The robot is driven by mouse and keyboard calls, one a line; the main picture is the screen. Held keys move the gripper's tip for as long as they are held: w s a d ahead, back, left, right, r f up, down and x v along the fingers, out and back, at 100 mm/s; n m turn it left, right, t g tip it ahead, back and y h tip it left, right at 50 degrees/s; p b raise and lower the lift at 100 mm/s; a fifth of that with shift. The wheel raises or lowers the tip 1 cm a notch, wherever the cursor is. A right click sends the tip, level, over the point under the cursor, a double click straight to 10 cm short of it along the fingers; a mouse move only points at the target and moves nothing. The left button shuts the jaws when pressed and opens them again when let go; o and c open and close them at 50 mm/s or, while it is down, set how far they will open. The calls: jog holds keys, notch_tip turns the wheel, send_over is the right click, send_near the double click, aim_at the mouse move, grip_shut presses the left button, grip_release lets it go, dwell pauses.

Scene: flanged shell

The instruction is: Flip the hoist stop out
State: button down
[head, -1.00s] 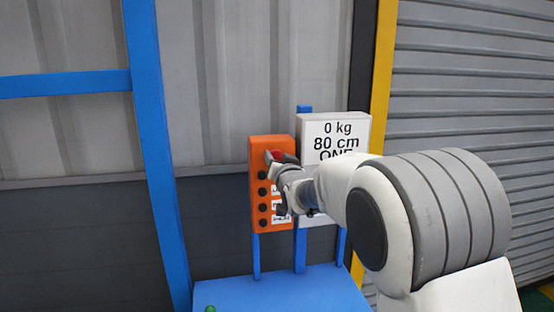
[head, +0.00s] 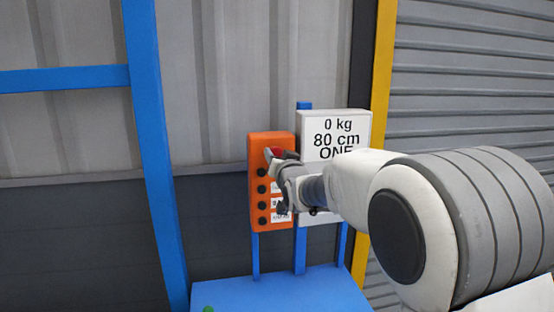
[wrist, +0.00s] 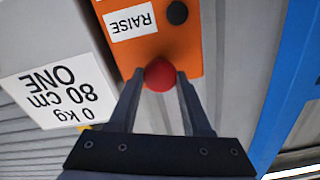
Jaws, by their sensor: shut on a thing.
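The hoist stop is a red round knob (wrist: 160,75) at the end of the orange control box (head: 257,200). In the head view the red stop (head: 272,153) shows near the top of the box, partly hidden by my gripper (head: 277,158). In the wrist view my gripper (wrist: 159,80) has one finger on each side of the red knob and is shut on it. The knob's base is hidden behind the knob itself.
Black buttons (head: 262,205) with white labels run down the box, one label reading RAISE (wrist: 131,24). A white display (head: 335,128) reading "0 kg 80 cm ONE" stands close on the right. A blue stand (head: 280,293) is below; a blue post (head: 155,150) is left.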

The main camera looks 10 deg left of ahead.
jog(key=c, duration=0.7)
grip_release()
jog(key=shift+f, duration=0.2)
jog(key=shift+c, duration=0.2)
jog(key=o, duration=0.4)
jog(key=shift+s+r, duration=0.15)
jog(key=shift+s+d, duration=0.1)
jog(key=b+v, duration=0.3)
jog(key=v, duration=1.4)
jog(key=shift+s+b, duration=0.1)
jog(key=shift+b, duration=0.25)
jog(key=shift+d, duration=0.15)
jog(key=s+d+f+g+h, duration=0.2)
jog(key=s+d+f, duration=0.3)
jog(key=s+d, duration=0.3)
jog(key=s+d+f+m+g+h, duration=0.1)
jog(key=s+d+f+g+h, duration=0.2)
jog(key=s+d+f+g, duration=0.2)
jog(key=s+d+f+g+h, duration=0.2)
jog(key=s+d+f, duration=0.3)
jog(key=s+d, duration=0.6)
jog(key=shift+s+f+m+g+h, duration=0.3)
jog(key=shift+s+f+g+h, duration=0.1)
jog(key=shift+s+g, duration=0.45)
